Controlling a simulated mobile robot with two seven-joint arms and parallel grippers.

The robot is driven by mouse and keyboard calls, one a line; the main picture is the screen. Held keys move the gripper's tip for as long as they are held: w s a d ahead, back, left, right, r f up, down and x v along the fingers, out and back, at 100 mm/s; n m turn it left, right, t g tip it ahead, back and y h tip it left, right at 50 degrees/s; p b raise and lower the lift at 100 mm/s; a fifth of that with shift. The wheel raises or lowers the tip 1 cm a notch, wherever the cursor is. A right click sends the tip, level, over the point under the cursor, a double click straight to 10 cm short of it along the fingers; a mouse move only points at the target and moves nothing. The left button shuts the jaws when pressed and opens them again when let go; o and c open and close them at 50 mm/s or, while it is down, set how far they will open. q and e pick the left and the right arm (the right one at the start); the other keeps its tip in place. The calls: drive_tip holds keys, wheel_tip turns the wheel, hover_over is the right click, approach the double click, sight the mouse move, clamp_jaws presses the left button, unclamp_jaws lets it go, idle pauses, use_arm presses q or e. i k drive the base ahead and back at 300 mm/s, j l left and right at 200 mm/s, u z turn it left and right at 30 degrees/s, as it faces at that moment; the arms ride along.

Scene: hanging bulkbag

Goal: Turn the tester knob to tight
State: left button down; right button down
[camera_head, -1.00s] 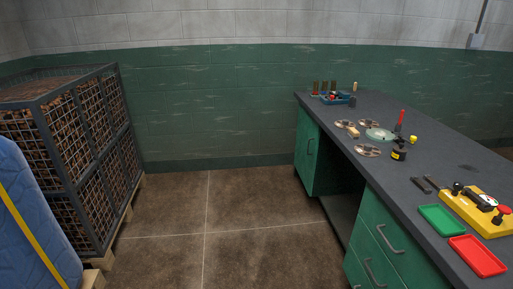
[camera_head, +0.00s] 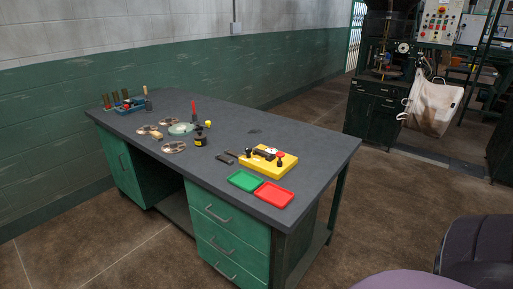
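The yellow tester (camera_head: 267,161) lies on the dark workbench top, toward its right end. Neither of my grippers shows in the head view.
The workbench (camera_head: 340,150) has green drawers below. A green tray (camera_head: 244,180) and a red tray (camera_head: 273,194) lie at its front edge. A white bag (camera_head: 432,105) hangs by a machine at the back right.

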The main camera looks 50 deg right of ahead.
sight(248, 150)
drive_tip(key=z, duration=1.55)
